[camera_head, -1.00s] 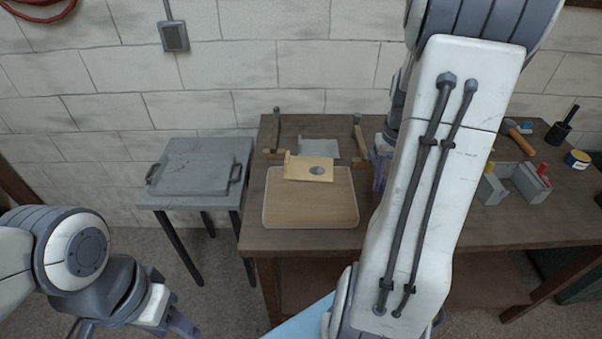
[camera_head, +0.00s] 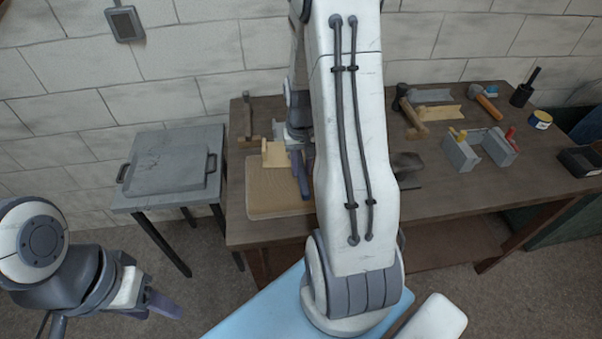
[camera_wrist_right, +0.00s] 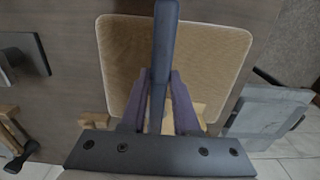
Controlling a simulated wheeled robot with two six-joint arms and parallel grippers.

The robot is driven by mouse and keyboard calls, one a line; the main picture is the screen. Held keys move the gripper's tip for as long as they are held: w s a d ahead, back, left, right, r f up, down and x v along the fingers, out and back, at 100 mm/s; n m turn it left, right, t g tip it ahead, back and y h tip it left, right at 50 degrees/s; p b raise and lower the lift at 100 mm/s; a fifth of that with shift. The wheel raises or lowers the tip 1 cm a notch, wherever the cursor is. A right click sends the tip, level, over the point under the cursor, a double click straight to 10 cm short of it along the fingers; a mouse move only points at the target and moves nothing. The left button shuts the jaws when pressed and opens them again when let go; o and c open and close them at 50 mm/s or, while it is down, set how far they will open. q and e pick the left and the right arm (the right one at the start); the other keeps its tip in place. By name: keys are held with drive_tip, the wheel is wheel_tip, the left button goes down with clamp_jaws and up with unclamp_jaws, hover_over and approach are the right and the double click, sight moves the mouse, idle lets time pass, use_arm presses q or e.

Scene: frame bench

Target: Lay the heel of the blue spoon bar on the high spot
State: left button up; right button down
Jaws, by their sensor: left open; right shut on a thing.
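My right gripper (camera_head: 301,172) reaches over the bench and points down at the tan board. In the right wrist view its fingers (camera_wrist_right: 160,105) are shut on a dark blue-grey bar, the blue spoon bar (camera_wrist_right: 163,50), which runs toward the top of that view. A pale wooden piece (camera_head: 275,155) stands at the back of the board, just left of the gripper. Its grey oval patch, perhaps the high spot, is hidden now. My left gripper (camera_head: 163,305) is open, low at the left, away from the bench.
The tan board (camera_head: 265,200) lies on the dark bench (camera_head: 450,200). A grey side table (camera_head: 170,165) is at left.

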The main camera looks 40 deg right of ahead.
sight(301, 169)
wheel_tip(301, 169, down, 3)
drive_tip(key=shift+f+p, duration=0.1)
drive_tip(key=shift+p, duration=0.45)
drive_tip(key=shift+f, duration=0.35)
drive_tip(key=shift+f, duration=0.1)
drive_tip(key=c, duration=0.7)
unclamp_jaws()
drive_tip(key=shift+o, duration=0.2)
